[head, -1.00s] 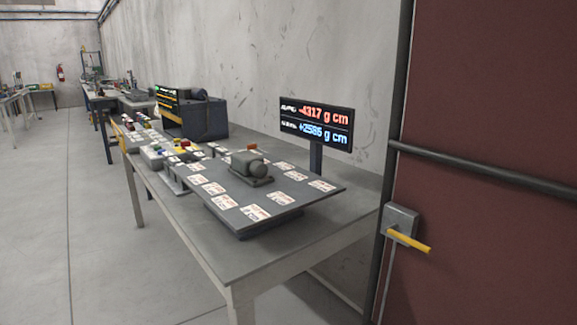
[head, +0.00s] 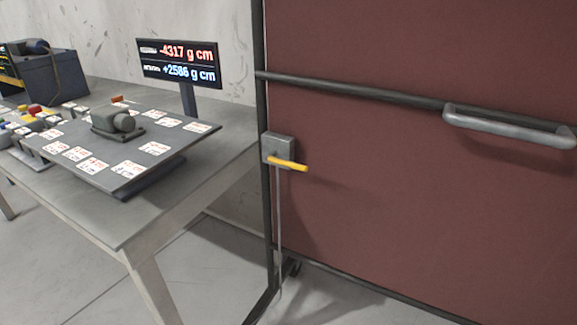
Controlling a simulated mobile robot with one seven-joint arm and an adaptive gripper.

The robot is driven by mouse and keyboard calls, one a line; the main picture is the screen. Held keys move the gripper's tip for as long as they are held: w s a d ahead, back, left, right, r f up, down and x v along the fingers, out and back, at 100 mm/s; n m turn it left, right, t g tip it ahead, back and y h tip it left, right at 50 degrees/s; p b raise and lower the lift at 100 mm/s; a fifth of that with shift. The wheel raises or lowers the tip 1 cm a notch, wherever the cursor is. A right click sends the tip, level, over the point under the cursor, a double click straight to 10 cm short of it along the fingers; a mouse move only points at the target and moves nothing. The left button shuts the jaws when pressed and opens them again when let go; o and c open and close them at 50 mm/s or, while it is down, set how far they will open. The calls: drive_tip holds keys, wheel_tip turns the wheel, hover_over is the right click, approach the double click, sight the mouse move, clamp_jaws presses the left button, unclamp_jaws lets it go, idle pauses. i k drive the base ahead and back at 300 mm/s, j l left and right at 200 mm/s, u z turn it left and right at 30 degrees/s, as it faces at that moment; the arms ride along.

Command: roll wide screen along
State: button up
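The wide screen (head: 400,180) is a dark red panel in a dark metal frame, standing upright and filling the right side of the head view. A grey horizontal handle (head: 508,125) is fixed on its upper right part. A grey box with a yellow lever (head: 287,163) sits at its left post, with a thin rod running down from it. A small caster (head: 292,268) shows low at the left post. The screen's right end is out of view. My gripper is not in view.
A grey table (head: 120,225) stands left of the screen, close to its left post. It bears a tilted plate (head: 115,185) with white cards and a grey motor-like part (head: 118,122), and a lit display (head: 180,64). Concrete floor (head: 215,270) is bare in front.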

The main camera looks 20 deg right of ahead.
sight(436, 139)
drive_tip(key=z, duration=1.5)
